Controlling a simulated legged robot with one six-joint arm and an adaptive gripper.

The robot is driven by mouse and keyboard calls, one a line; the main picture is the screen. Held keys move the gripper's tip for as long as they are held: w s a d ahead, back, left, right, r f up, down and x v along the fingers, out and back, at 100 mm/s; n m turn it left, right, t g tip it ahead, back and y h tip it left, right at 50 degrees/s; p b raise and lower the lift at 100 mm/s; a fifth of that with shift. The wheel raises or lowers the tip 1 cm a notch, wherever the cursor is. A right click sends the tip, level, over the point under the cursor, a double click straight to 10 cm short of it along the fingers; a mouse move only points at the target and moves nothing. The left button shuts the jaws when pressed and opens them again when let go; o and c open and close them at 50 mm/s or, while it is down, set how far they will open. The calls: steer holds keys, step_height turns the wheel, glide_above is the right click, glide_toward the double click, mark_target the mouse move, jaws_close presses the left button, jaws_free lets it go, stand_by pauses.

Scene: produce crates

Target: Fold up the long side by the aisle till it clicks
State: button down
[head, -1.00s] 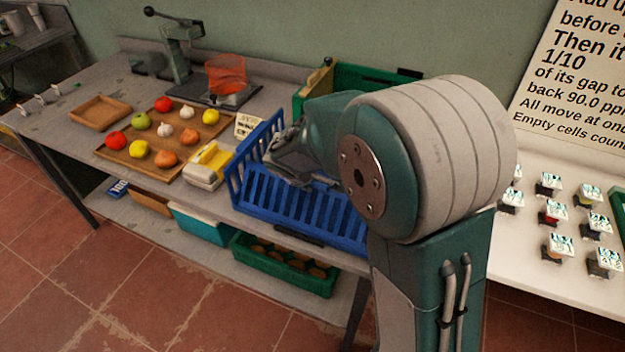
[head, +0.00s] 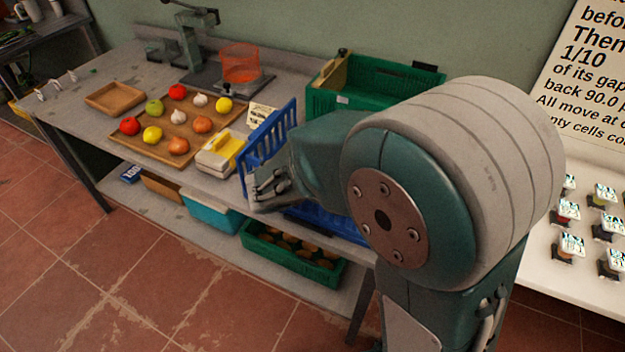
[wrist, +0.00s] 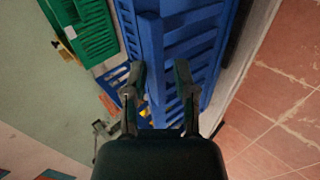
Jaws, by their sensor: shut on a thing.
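The blue folding crate stands at the front of the workbench, mostly hidden by my arm in the head view. Its slatted left end panel (head: 266,146) is upright. A low strip of blue (head: 322,224) shows under my arm. In the wrist view, the slotted long side by the aisle (wrist: 200,48) runs along the tiled-floor side, its thick edge passing between my fingers. My gripper (wrist: 158,88) is shut on that edge; in the head view my gripper (head: 268,188) is beside the end panel. The long side's exact tilt and its catches cannot be made out.
A green crate (head: 330,100) stands behind. Left of the blue crate are a white and yellow box (head: 218,155), a small sign (head: 262,116) and a wooden tray (head: 122,150) of produce. The tiled aisle (head: 190,290) in front is clear.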

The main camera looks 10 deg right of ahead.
steer(key=shift+s+a+f, duration=0.25)
steer(key=shift+s+f, duration=0.15)
steer(key=shift+s, duration=0.05)
steer(key=shift+s+a+f, duration=0.2)
steer(key=shift+s+f, duration=0.15)
steer(key=shift+s, duration=0.1)
steer(key=c, duration=1)
jaws_free()
steer(key=shift+o, duration=0.2)
steer(key=v, duration=1.2)
steer(key=shift+w+a+r, duration=0.2)
steer(key=shift+w, duration=0.05)
